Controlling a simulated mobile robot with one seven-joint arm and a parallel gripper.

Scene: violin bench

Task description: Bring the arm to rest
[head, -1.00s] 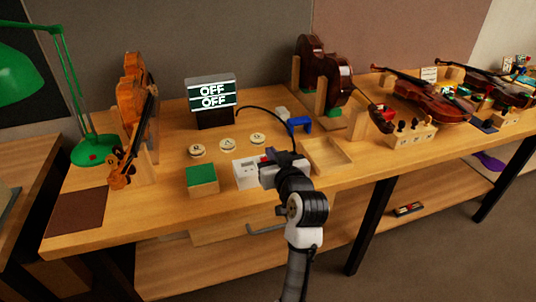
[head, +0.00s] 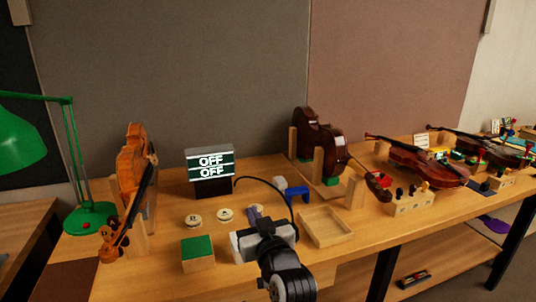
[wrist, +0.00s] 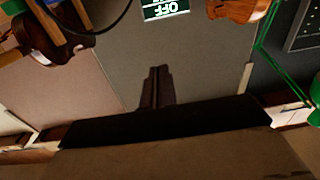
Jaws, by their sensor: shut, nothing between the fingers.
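My gripper (head: 255,212) shows in the head view at the front middle of the bench, in front of the round buttons. Its fingers are together, with nothing seen between them. In the wrist view my gripper (wrist: 157,72) shows as a dark narrow pair of fingers, pointing toward the wall and the upside-down OFF display (wrist: 165,8). My arm comes up from the bottom of the head view and hides part of the bench's front.
The wooden bench (head: 120,285) carries an OFF display (head: 211,172), a green-topped block (head: 197,252), an empty wooden tray (head: 326,227) and a blue clamp-like piece (head: 292,193). A violin (head: 135,180) stands left beside a green lamp (head: 90,218). More violins (head: 428,168) lie right.

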